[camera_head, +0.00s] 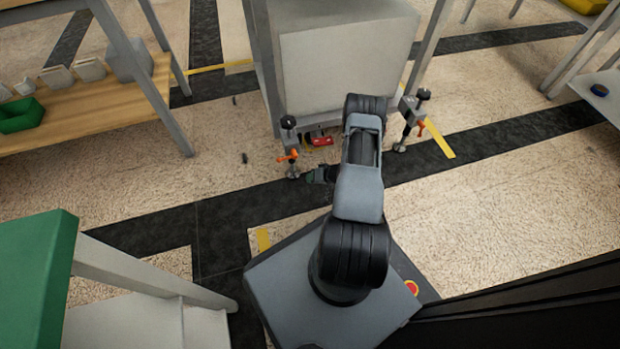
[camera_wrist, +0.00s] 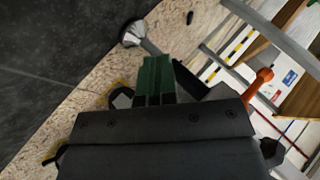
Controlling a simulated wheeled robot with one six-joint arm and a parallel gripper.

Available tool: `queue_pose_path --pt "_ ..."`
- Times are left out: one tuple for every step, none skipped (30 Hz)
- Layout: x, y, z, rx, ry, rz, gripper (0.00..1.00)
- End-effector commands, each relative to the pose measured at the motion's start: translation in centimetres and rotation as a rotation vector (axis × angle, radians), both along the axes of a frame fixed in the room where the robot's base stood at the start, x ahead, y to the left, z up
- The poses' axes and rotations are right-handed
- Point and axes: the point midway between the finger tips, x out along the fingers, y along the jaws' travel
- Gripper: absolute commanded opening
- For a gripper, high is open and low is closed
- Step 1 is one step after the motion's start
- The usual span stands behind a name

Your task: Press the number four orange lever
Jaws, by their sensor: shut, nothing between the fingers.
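An orange lever (camera_head: 288,156) sits on the left clamp-like post (camera_head: 289,135) at the front of a large grey-white block. A second orange lever (camera_head: 420,128) sits on the right post (camera_head: 409,112). I can read no number on either. My gripper (camera_head: 316,175) is low near the floor, just right of and below the left lever. In the wrist view its green fingers (camera_wrist: 155,75) are together and empty. An orange lever (camera_wrist: 261,79) shows right of the fingers there, apart from them, its lower end hidden behind my gripper body. A round metal foot (camera_wrist: 131,34) shows above the fingers.
A red object (camera_head: 320,140) lies under the block (camera_head: 340,70) between the posts. A wooden shelf (camera_head: 90,110) stands at left, a green box (camera_head: 35,275) at lower left, and a table (camera_head: 605,88) at right. Carpet left of the left post is mostly clear.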

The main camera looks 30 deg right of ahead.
Motion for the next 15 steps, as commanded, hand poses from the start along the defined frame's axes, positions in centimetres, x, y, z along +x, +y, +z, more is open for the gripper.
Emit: queue_pose_path --pt "-0.09 -0.31 -0.30 0.000 -0.001 -0.001 0.00" --pt "-0.16 -0.43 -0.35 -0.001 0.000 0.001 0.00" --pt "-0.24 -0.57 -0.40 0.000 0.000 0.001 0.00" --pt "-0.28 -0.66 -0.43 0.000 0.000 0.003 0.00" --pt "-0.31 -0.74 -0.45 -0.001 0.001 0.003 0.00" --pt "-0.36 -0.85 -0.47 -0.001 0.001 0.003 0.00" --pt "-0.38 -0.91 -0.47 0.000 0.001 0.002 0.00" --pt "-0.41 -0.97 -0.47 0.000 0.000 0.001 0.00" --pt "-0.45 -1.08 -0.47 -0.001 0.001 0.000 0.00" --pt "-0.47 -1.10 -0.47 -0.001 0.001 0.000 0.00" --pt "-0.48 -1.12 -0.47 -0.001 0.000 0.000 0.00" --pt "-0.50 -1.17 -0.46 0.000 0.001 -0.001 0.00" --pt "-0.52 -1.19 -0.46 0.000 0.001 -0.003 0.00" --pt "-0.53 -1.21 -0.46 0.000 0.001 -0.003 0.00" --pt "-0.54 -1.23 -0.46 0.000 0.001 -0.003 0.00"
